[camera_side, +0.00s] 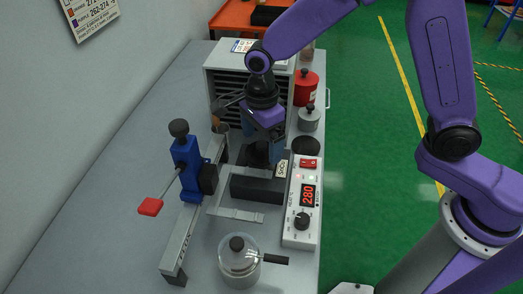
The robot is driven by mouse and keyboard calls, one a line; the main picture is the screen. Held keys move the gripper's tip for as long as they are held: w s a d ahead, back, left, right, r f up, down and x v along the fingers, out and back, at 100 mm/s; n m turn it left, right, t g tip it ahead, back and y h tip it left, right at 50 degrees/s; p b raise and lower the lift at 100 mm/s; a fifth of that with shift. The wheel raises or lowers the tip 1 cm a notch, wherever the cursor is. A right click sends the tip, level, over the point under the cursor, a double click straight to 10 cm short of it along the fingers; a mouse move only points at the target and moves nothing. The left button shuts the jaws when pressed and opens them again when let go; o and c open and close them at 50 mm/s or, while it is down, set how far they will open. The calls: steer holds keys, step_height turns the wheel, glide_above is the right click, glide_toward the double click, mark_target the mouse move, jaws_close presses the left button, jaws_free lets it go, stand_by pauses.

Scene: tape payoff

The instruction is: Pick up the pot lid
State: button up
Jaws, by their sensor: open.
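The pot lid (239,249) is a clear, roundish cover with a black knob, at the front of the bench. It sits on a small pot (240,275) whose dark handle points right. My gripper (276,158) is open and well behind the lid, apart from it, over the middle of the bench beside the grey drawer cabinet. Its fingers point down, and I cannot see clearly what lies between or under them.
A blue clamp (186,155) with a red-tipped lever stands on a rail at left. A white controller (301,205) reads 280 at right. A black block (257,190) lies between. A red can (306,88) and a grey lidded pot (309,119) stand by the cabinet (222,85).

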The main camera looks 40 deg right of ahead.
steer(key=shift+f, duration=0.9)
steer(key=c, duration=1.1)
steer(key=shift+o, duration=0.2)
steer(key=shift+r, duration=0.1)
